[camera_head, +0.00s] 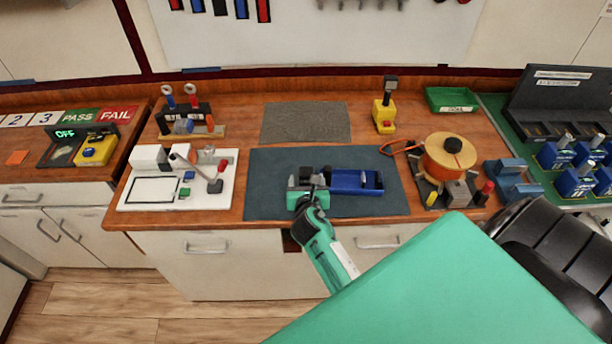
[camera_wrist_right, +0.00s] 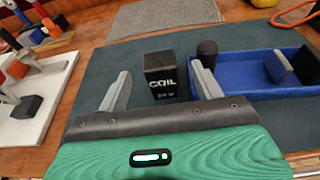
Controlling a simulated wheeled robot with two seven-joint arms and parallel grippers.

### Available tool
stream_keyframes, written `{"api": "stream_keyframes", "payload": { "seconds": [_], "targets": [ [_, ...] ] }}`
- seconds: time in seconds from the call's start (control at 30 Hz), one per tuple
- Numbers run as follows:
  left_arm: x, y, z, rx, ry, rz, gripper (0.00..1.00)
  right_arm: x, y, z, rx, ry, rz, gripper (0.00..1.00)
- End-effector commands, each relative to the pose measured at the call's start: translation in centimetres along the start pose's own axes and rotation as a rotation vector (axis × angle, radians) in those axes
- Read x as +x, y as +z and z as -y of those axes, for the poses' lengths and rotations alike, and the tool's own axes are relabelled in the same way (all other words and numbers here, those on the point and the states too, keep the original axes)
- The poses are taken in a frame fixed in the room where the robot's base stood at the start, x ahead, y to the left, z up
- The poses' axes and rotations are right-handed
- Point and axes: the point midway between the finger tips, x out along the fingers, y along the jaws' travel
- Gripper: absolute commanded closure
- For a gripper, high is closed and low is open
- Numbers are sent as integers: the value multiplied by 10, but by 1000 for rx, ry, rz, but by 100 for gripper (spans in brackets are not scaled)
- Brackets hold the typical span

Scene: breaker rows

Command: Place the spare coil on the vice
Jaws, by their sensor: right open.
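The coil (camera_wrist_right: 161,78), a small black block with white COIL lettering, stands on the dark mat (camera_wrist_right: 110,60) in the right wrist view. My right gripper (camera_wrist_right: 162,90) is open, with one finger on each side of the coil and gaps showing. In the head view my right gripper (camera_head: 306,191) is low over the mat and largely hides the coil. A blue tray-like piece with dark upright plates (camera_head: 355,181) lies just to its right; it also shows in the wrist view (camera_wrist_right: 262,75). I cannot tell whether this or the blue stepped block (camera_head: 510,181) is the vice. My left gripper is out of view.
A white fixture (camera_head: 180,190) is at left. An orange spool (camera_head: 447,160) stands at right. A grey ribbed mat (camera_head: 306,122) behind is bare. A green tray (camera_head: 452,100) is at the back.

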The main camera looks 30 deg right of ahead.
Motion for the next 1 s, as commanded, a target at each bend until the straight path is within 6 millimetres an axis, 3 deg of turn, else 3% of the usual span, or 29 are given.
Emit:
{"api": "stream_keyframes", "payload": {
  "seconds": [0.2, 0.47, 0.73, 0.8, 1.0],
  "targets": [
    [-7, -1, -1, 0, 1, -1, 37, 22, 1, 0, 0, 1, -1, 33],
    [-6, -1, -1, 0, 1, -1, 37, 24, 0, 0, 0, 1, 0, 33],
    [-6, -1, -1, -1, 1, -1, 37, 24, 0, 0, 0, 1, 0, 84],
    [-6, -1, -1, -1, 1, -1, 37, 24, 1, 0, 0, 1, 1, 91],
    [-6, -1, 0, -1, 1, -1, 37, 24, 2, 0, 0, 1, 1, 92]
  ]
}}
